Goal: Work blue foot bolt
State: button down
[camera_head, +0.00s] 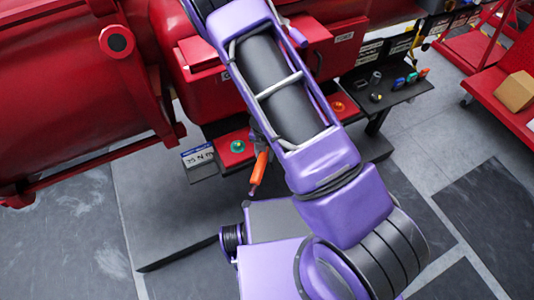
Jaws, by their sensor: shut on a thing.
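My gripper (261,141) shows only in part, at the left edge of my purple arm, low beside the red machine. It is shut on an orange-handled tool (260,167), whose handle points down and slightly left. My arm covers the tool's other end. A green bolt (237,146) sits on a red foot plate left of the tool. An orange bolt (338,106) sits on another red foot right of my arm. I cannot make out a blue foot bolt; my arm hides part of the machine's base.
A label plate (197,157) stands left of the green bolt. A dark shelf (395,97) at the right holds small coloured tools. A red cart (503,95) with a cardboard box (516,91) stands far right. The grey floor (160,215) at lower left is clear.

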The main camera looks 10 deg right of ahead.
jog(key=shift+w+a, duration=0.25)
dwell(0.3)
jog(key=shift+w+a+m, duration=0.4)
jog(key=shift+a+m, duration=0.25)
jog(key=shift+m, duration=0.25)
jog(key=shift+r, duration=0.1)
jog(key=shift+r, duration=0.1)
jog(key=shift+s+r, duration=0.1)
jog(key=shift+r, duration=2.2)
